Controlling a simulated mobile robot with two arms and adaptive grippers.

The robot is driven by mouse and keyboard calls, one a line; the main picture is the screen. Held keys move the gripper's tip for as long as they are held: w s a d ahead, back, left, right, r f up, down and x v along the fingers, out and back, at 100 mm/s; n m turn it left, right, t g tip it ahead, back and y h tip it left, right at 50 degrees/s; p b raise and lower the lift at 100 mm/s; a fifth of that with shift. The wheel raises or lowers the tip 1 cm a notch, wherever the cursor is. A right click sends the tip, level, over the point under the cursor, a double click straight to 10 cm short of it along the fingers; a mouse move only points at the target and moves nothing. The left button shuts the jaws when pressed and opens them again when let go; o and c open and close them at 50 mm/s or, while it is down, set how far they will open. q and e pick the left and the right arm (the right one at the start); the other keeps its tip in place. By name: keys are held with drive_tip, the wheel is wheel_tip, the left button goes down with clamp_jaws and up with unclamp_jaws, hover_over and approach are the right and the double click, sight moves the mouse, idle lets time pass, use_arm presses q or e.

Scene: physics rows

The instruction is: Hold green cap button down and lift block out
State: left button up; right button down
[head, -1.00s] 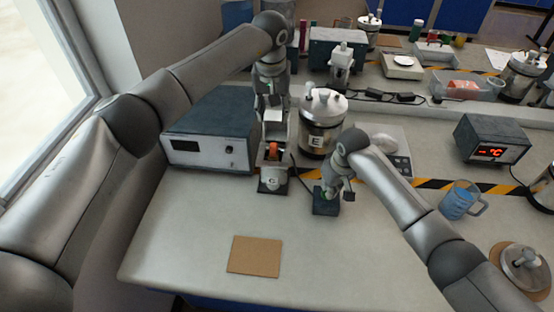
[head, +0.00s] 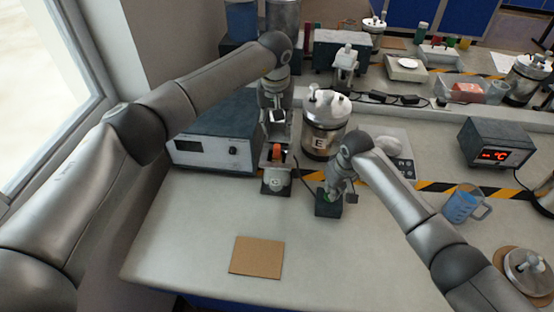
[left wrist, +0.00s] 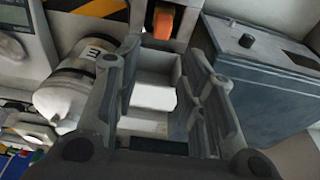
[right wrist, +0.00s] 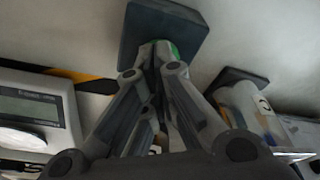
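A dark box (head: 328,207) with a green cap button (head: 327,196) stands on the bench. My right gripper (head: 331,188) is shut from above at the green cap, which is mostly hidden; a green edge (right wrist: 175,49) shows at its tips in the right wrist view. A grey upright fixture (head: 276,182) with an orange part (head: 277,153) stands left of the box. A white block (left wrist: 154,92) sits above it. My left gripper (left wrist: 163,62) is open with one finger on each side of the white block. I cannot tell whether the fingers touch it.
A jar marked E (head: 322,142) stands close right of the fixture. A grey instrument (head: 212,150) stands on its left. A brown square mat (head: 257,257) lies on clear bench in front.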

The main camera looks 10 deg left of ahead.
sight(277, 146)
use_arm(q)
drive_tip(key=shift+f, duration=2.35)
drive_tip(key=shift+f, duration=0.15)
drive_tip(key=shift+f, duration=2.35)
drive_tip(key=shift+c, duration=0.3)
clamp_jaws()
drive_tip(key=shift+r, duration=0.2)
drive_tip(key=shift+r, duration=4.1)
